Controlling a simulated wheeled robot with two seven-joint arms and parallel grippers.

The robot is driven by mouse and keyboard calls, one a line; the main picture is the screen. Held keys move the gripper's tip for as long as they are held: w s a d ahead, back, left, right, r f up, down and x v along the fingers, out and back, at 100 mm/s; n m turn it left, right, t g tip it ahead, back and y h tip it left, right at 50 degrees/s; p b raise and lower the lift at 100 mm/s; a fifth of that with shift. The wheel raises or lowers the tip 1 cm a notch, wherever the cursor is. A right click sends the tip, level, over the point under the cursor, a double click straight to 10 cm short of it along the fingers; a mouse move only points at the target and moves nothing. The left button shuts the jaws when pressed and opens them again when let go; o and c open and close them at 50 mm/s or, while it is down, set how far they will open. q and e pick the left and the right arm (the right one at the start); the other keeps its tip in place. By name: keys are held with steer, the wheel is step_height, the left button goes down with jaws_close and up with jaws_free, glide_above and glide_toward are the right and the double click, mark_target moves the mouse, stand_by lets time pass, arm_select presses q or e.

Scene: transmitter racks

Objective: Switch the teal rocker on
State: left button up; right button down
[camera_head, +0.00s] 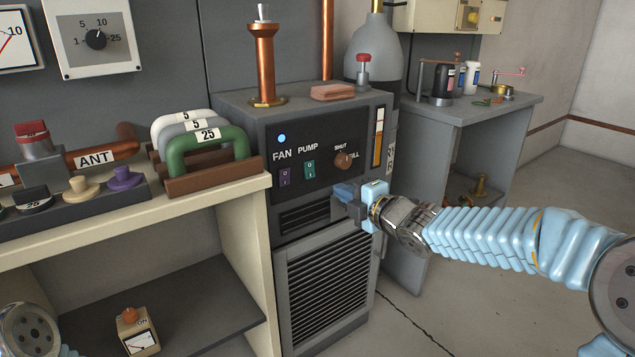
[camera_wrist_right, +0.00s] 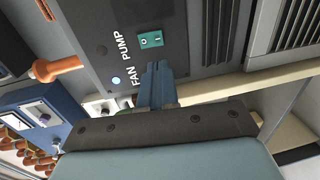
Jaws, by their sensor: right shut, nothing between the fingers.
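The teal rocker (camera_head: 310,168) sits below the PUMP label on the cabinet's dark front panel (camera_head: 320,133). It also shows in the right wrist view (camera_wrist_right: 150,39), uncovered; I cannot tell which side is pressed in. My right gripper (camera_head: 341,192) is shut and empty, in front of the panel, below and to the right of the rocker in the head view. In the wrist view its closed fingertips (camera_wrist_right: 157,68) appear just below the teal rocker, with a gap in the picture. My left gripper is not in view; part of my left arm shows at the lower left.
A purple rocker (camera_head: 285,176) sits under FAN, left of the teal one; the fingers hide it in the wrist view. A copper SHUT/FILL knob (camera_head: 343,160) is to the right. A lit lamp (camera_head: 282,138) is above FAN. Coloured handles (camera_head: 206,147) stand on the left bench.

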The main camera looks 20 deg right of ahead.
mark_target(310, 177)
steer(key=x, duration=1)
steer(key=shift+w, duration=0.1)
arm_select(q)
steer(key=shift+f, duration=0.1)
arm_select(e)
steer(key=shift+f, duration=0.1)
